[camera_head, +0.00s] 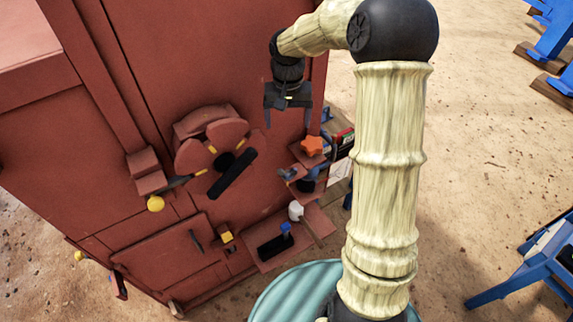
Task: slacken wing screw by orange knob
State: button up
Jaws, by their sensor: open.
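The orange knob (313,146), lobed like a star, sits on a small red bracket at the right side of the red machine (110,120). A small blue-grey part (288,174) lies just below and left of the knob; it may be the wing screw, but it is too small to tell. My gripper (288,123) points down above and slightly left of the knob in the picture. Its two dark fingers are spread, with nothing between them, and do not appear to touch the knob.
A large red wheel with a black bar (233,174) is left of the knob. A yellow ball-ended lever (155,204), a white part (295,211) and a blue-topped part (286,229) are lower down. Blue stands (535,262) occupy the right; sandy ground lies between.

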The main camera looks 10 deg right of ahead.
aim_at(287, 169)
jog(key=f+b, duration=0.3)
jog(key=f, duration=0.1)
jog(key=shift+w+a+b, duration=0.1)
jog(key=shift+w+b, duration=0.15)
jog(key=shift+b, duration=0.05)
notch_tip(287, 169, down, 17)
jog(key=p, duration=0.4)
jog(key=shift+f+p, duration=0.15)
jog(key=shift+p, duration=0.25)
